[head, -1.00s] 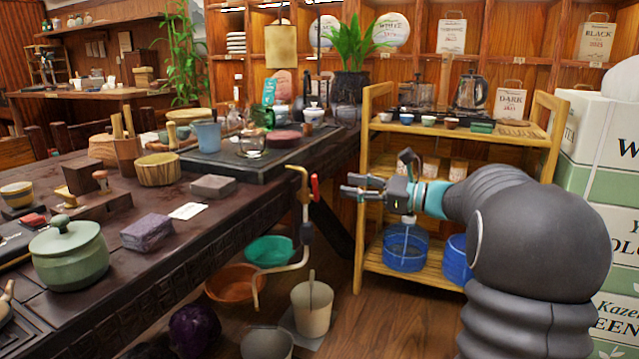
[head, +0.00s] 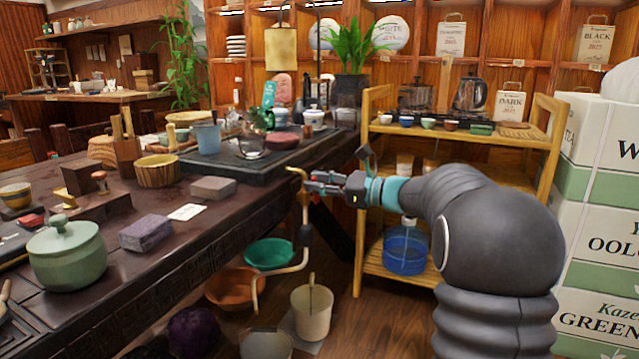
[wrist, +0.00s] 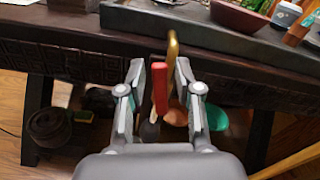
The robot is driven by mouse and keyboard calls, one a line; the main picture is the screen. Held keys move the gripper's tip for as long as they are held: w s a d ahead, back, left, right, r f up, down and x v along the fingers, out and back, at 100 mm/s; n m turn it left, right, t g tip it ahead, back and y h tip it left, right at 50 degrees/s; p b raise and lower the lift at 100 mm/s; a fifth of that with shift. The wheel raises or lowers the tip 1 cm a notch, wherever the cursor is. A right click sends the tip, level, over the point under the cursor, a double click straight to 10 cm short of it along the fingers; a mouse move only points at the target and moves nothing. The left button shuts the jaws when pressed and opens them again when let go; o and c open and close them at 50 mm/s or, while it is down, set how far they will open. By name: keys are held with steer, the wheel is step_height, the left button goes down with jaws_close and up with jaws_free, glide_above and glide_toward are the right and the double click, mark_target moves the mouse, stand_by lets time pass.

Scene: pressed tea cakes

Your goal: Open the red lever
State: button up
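The red lever (wrist: 160,88) stands upright between my two fingers in the wrist view, with a visible gap on each side. It is fixed by the brass pipe (wrist: 173,52), which bends beside the dark table's edge. In the head view, the pipe (head: 305,215) runs down from the table, and my gripper (head: 312,183) is at its upper part, covering most of the lever. My gripper (wrist: 158,85) is open around the lever and does not look closed on it.
The dark wooden table (head: 250,200) lies left of and beyond my gripper. A wooden shelf rack (head: 360,235) stands close on the right. A cream bucket (head: 312,315), a green basin (head: 268,252) and an orange basin (head: 228,288) are on the floor below.

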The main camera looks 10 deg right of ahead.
jaws_close()
steer(key=shift+r, duration=0.1)
steer(key=p, duration=0.2)
steer(key=m+p, duration=0.1)
steer(key=p, duration=0.1)
steer(key=shift+w+d+r, duration=0.25)
steer(key=shift+w+r, duration=0.05)
steer(key=shift+r, duration=0.05)
steer(key=shift+w+d+f+m+p, duration=0.1)
steer(key=shift+w+d+m+p, duration=0.05)
steer(key=shift+m+p, duration=0.75)
steer(key=shift+w+f+p, duration=0.1)
steer(key=shift+f+p, duration=0.1)
steer(key=shift+p, duration=0.1)
steer(key=shift+o, duration=1.9)
jaws_free()
